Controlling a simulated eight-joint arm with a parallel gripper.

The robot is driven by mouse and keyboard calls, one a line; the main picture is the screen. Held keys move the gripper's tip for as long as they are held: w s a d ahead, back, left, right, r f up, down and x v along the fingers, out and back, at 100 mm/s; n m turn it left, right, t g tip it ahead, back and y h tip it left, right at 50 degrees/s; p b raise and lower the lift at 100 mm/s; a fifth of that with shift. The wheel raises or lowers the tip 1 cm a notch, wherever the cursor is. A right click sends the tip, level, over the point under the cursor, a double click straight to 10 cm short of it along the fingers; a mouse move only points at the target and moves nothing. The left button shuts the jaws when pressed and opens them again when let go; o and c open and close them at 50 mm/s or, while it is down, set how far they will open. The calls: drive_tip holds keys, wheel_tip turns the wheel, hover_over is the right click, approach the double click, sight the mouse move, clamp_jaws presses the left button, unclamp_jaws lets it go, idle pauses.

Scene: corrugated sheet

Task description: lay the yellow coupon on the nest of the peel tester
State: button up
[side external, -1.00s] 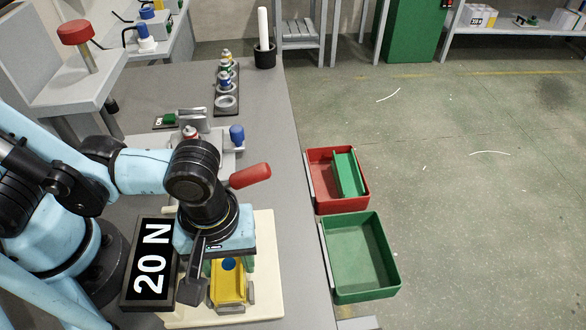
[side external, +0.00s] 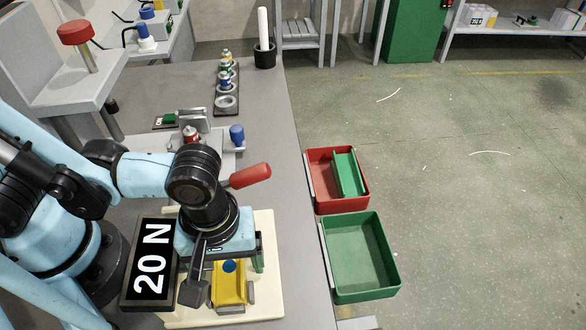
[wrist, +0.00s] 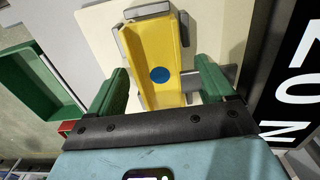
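The yellow coupon (side external: 232,289), with a blue dot, lies among low grey stops (side external: 250,292) on a cream base plate (side external: 271,285). The wrist view shows the coupon (wrist: 153,42) with grey stops along its far end and sides; I take these stops for the nest. My gripper (wrist: 163,85) is open, its two green fingers apart on either side of the coupon's near end. A gap shows between the right finger and the coupon. In the side view my gripper's body hides the coupon's far end and part of the plate.
A black "20 N" block (side external: 150,265) stands close to the left. A red handle (side external: 250,176) and a blue-topped part (side external: 237,134) are behind my wrist. A red bin (side external: 322,208) and a green bin (side external: 360,255) are right of the bench edge.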

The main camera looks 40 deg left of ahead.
drive_tip(key=shift+r, duration=0.1)
wheel_tip(320, 180, up, 12)
idle(1.0)
drive_tip(key=w+d+n+t+h, duration=0.1)
drive_tip(key=w+d+t+h, duration=0.15)
drive_tip(key=w, duration=0.55)
drive_tip(key=w+d+n+t+h, duration=0.1)
drive_tip(key=w+d+t+h, duration=0.15)
drive_tip(key=w, duration=0.55)
drive_tip(key=s+a+m+y, duration=0.1)
drive_tip(key=a+m, duration=0.2)
drive_tip(key=a, duration=0.5)
drive_tip(key=a+m+t+y, duration=0.1)
drive_tip(key=a+m, duration=0.3)
drive_tip(key=a, duration=0.4)
drive_tip(key=s+a+m+t+y, duration=0.1)
drive_tip(key=a+m+y, duration=0.2)
drive_tip(key=a, duration=0.6)
drive_tip(key=shift+s+m, duration=0.35)
drive_tip(key=shift+m, duration=0.15)
